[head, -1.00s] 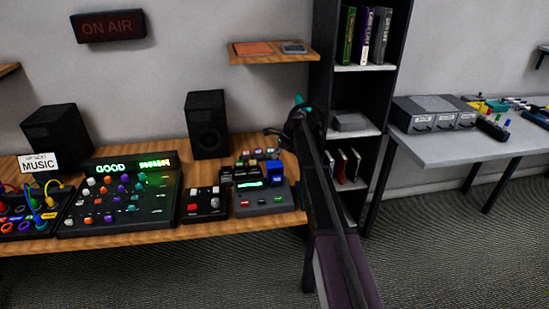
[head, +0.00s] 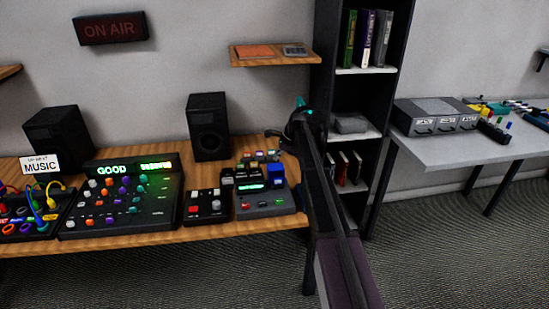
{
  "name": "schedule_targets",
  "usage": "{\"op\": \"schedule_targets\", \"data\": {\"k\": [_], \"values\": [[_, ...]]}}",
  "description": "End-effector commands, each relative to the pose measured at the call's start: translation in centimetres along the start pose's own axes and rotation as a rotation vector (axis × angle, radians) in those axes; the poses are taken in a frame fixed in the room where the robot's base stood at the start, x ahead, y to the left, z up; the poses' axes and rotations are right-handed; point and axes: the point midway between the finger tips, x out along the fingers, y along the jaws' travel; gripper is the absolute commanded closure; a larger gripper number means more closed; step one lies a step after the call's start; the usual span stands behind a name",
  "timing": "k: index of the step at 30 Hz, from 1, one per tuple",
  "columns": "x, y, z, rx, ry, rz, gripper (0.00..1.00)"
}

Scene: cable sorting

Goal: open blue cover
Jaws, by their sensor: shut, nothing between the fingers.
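A small blue box-like piece (head: 277,173), which looks like the blue cover, sits on the back right of a grey device (head: 264,205) on the wooden desk. The device has a lit green display and several coloured buttons on its front. At this size I cannot tell whether the cover is open or closed. My gripper (head: 272,133) is shut and empty. In the picture it appears above the blue piece, near the desk's right end, and is apart from it. My arm hides part of the shelf unit behind.
A small box with red and white buttons (head: 205,206) and a large mixer (head: 120,200) stand left of the device. A black speaker (head: 208,127) is behind. A dark shelf unit (head: 393,70) and a grey table (head: 450,150) are to the right.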

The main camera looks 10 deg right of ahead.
Motion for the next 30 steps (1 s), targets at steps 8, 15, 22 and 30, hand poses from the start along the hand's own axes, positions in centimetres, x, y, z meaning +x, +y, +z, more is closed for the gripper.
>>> {"op": "schedule_targets", "data": {"k": [8,15,22,30], "values": [[-0.9,-0.1,0.5,-0.001,0.000,0.000,1.00],[-0.9,-0.1,0.6,-0.001,0.000,0.001,1.00],[-0.9,-0.1,0.6,-0.001,0.000,0.001,1.00],[-2.4,-0.3,1.4,-0.001,0.000,0.001,1.00]]}}
